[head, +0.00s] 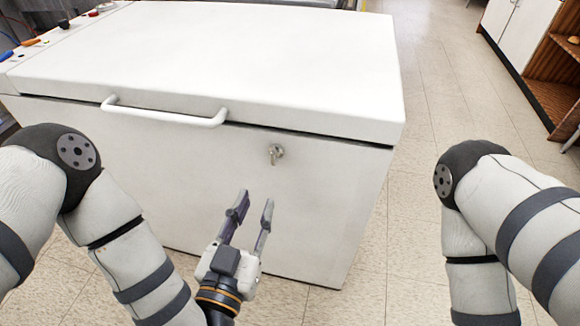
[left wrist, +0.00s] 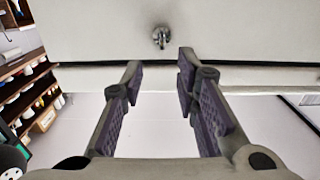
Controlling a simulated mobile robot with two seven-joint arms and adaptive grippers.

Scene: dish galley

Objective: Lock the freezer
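The white chest freezer (head: 330,195) fills the middle of the head view. Its lid (head: 240,55) is down, with a thin dark seam beneath its front edge and a white bar handle (head: 165,114) at the front. A small metal lock with a key in it (head: 276,153) is on the front face, right of the handle. It also shows in the left wrist view (left wrist: 161,38), just beyond the fingertips. My left gripper (head: 254,204) is open and empty, in front of the freezer and below the lock in the head view. My right gripper is out of view.
A wooden shelf unit with white doors (head: 520,25) stands at the right. Tiled floor (head: 430,130) lies clear between it and the freezer.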

